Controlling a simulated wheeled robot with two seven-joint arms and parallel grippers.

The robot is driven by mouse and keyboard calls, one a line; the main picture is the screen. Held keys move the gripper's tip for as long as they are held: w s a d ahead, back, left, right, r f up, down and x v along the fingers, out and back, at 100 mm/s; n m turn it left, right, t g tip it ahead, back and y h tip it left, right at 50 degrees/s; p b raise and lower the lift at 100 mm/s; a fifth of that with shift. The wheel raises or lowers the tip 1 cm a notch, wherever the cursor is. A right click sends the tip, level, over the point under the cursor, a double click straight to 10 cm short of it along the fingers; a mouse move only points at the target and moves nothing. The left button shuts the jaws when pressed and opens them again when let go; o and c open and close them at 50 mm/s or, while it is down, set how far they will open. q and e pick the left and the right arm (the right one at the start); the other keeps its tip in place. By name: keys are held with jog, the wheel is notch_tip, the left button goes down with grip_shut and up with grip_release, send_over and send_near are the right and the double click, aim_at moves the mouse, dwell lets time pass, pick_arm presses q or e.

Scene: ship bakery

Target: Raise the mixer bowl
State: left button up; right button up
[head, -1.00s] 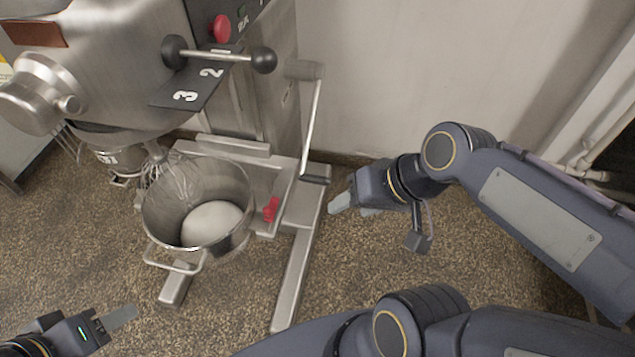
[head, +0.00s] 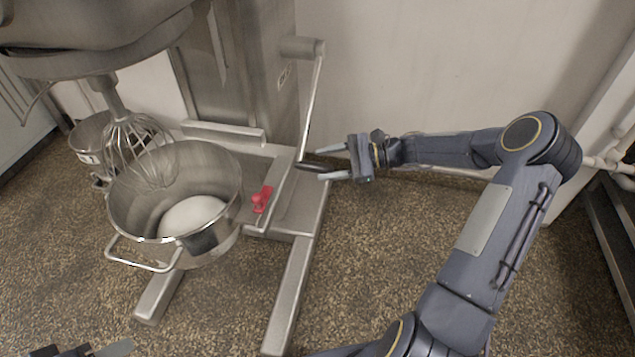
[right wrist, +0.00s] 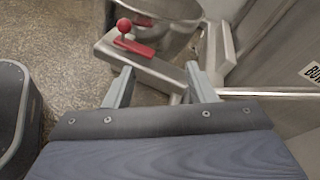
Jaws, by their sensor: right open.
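The steel mixer bowl (head: 225,190), with a white mass inside, sits in its frame below the wire whisk (head: 140,150). The whisk's lower end reaches into the bowl. A crank (head: 312,105) hangs from the mixer's right side, its black grip (head: 312,165) at the lower end. My right gripper (head: 321,164) is open at this grip, one finger above it and one below in the head view. In the right wrist view the open fingers (right wrist: 160,88) show, but I cannot make out the grip. My left gripper (head: 112,349) is partly cut off at the bottom left.
A red clamp (head: 262,199) sits on the frame beside the bowl. The mixer's foot (head: 295,290) extends forward over the speckled floor. The wall is close behind the crank. Pipes (head: 610,160) and a metal rack stand at the right.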

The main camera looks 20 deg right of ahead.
aim_at(318, 167)
jog(key=w+d+f+m+t+b, duration=0.3)
jog(key=d+f+m+t, duration=0.2)
jog(key=d+f, duration=0.3)
jog(key=shift+m+y, duration=0.3)
jog(key=x, duration=0.3)
jog(key=b+x, duration=0.1)
jog(key=x, duration=0.2)
jog(key=f+x, duration=0.1)
jog(key=x, duration=0.1)
jog(key=shift+a, duration=0.6)
pick_arm(q)
notch_tip(318, 167, down, 6)
jog(key=shift+r, duration=0.1)
pick_arm(e)
grip_shut()
